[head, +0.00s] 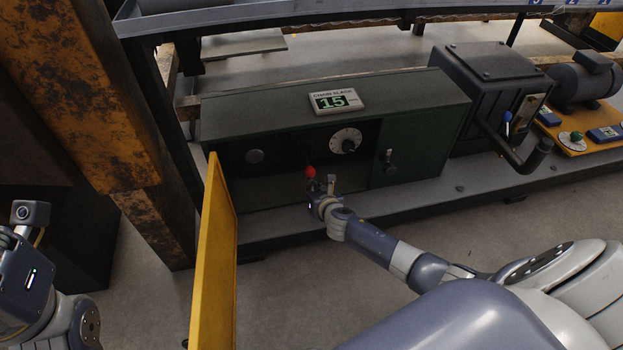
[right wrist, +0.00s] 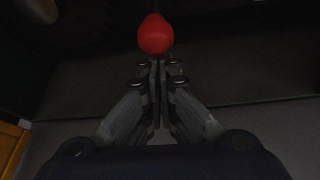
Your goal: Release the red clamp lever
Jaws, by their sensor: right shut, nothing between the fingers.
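The red clamp lever shows as a red ball knob (head: 310,172) inside the open front of the dark green cabinet (head: 410,105). The knob also shows in the right wrist view (right wrist: 155,35), on a thin dark stem. My right gripper (head: 322,186) is shut and empty, just in front of and slightly below the knob. In the right wrist view its closed fingertips (right wrist: 156,66) lie just under the knob; I cannot tell if they touch it. My left arm shows at the lower left of the head view, but its gripper fingers are out of view.
The cabinet's yellow door (head: 214,260) stands open on the left. A white dial (head: 346,141) sits right of the knob, and a display reading 15 (head: 335,101) is on top. A dark machine with a crank handle (head: 530,160) stands to the right. A rusty post (head: 85,90) is at left.

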